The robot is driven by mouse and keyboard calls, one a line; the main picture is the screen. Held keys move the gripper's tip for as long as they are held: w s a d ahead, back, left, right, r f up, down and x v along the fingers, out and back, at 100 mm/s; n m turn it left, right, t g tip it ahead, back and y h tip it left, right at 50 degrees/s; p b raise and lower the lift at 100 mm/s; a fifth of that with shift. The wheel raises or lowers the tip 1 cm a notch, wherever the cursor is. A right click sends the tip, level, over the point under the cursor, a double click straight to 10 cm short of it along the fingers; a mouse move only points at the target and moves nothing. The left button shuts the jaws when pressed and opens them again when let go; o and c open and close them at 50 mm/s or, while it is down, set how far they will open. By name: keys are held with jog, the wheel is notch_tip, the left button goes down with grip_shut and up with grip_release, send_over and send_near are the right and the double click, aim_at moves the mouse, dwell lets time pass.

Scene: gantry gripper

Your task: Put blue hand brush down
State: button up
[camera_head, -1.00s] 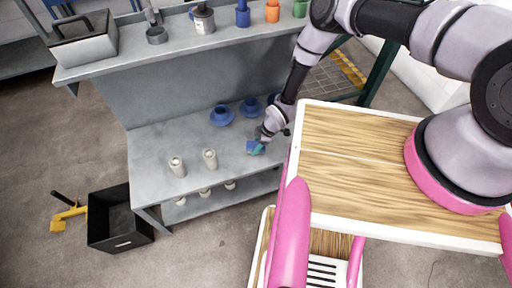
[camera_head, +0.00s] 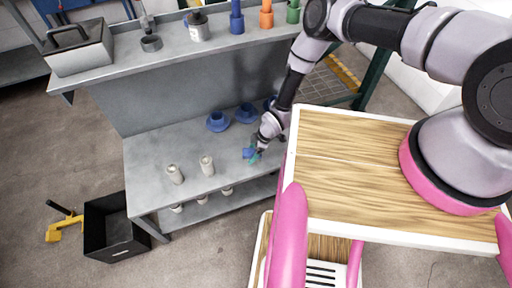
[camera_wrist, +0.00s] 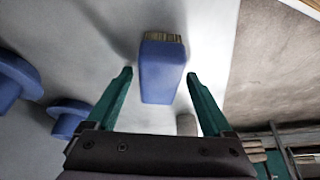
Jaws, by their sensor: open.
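The blue hand brush (camera_wrist: 162,70) is in the middle of the wrist view, a blue block with tan bristles at its far end. It lies between and beyond the green fingertips of my gripper (camera_wrist: 160,85), with a gap visible on each side. My gripper is open. In the head view my gripper (camera_head: 255,155) is low over the lower grey shelf (camera_head: 165,145), next to the blue brush (camera_head: 248,153). The brush is small there and partly hidden by the gripper. Whether its underside touches the shelf is hard to tell.
Blue flanged parts (camera_head: 217,122) stand behind the gripper on the same shelf. Pale cylinders (camera_head: 207,166) stand to its left. The upper shelf (camera_head: 175,65) holds a grey toolbox (camera_head: 78,48) and coloured parts. A black bin (camera_head: 113,228) is on the floor.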

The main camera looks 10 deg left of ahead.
jog(key=v, duration=1.1)
jog(key=shift+r, duration=0.3)
jog(key=shift+d, duration=0.1)
